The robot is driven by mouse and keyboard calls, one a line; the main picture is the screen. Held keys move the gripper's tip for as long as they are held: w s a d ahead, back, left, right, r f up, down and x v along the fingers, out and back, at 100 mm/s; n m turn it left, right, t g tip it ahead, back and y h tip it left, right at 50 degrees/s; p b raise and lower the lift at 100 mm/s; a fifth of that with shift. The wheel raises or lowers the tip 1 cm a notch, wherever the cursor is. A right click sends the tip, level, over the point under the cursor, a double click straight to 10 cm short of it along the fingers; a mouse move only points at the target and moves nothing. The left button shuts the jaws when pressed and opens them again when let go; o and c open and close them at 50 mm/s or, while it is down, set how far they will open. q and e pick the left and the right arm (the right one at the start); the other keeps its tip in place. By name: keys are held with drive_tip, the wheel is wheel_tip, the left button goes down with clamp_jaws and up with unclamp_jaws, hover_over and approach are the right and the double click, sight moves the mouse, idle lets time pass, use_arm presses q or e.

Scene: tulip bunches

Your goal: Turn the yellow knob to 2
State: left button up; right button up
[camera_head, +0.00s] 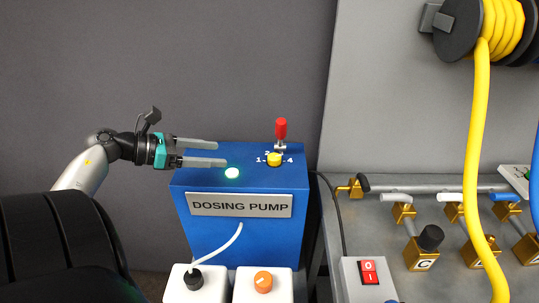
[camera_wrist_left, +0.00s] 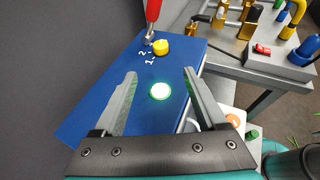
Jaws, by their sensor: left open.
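The yellow knob (camera_head: 274,160) sits on top of the blue dosing pump box (camera_head: 244,228), with the marks 1, 2 and 4 readable around it. Which mark it points to is too small to tell. The knob also shows in the left wrist view (camera_wrist_left: 161,47), beyond the fingertips, with marks 1 and 2 beside it. My left gripper (camera_head: 222,153) is open and empty, over the left part of the box top, left of the knob and apart from it. In the left wrist view the two fingers (camera_wrist_left: 160,82) are spread. My right gripper is not in view.
A red-handled lever (camera_head: 281,129) stands just behind the knob. A green light (camera_head: 232,173) glows on the box top. White containers (camera_head: 263,285) stand in front. A bench with brass valves (camera_head: 422,256), a red switch (camera_head: 369,272) and a yellow hose (camera_head: 475,150) is at right.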

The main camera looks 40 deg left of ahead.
sight(269, 158)
use_arm(q)
drive_tip(key=x, duration=1.5)
drive_tip(key=shift+r, duration=0.1)
drive_tip(key=shift+c, duration=0.2)
clamp_jaws()
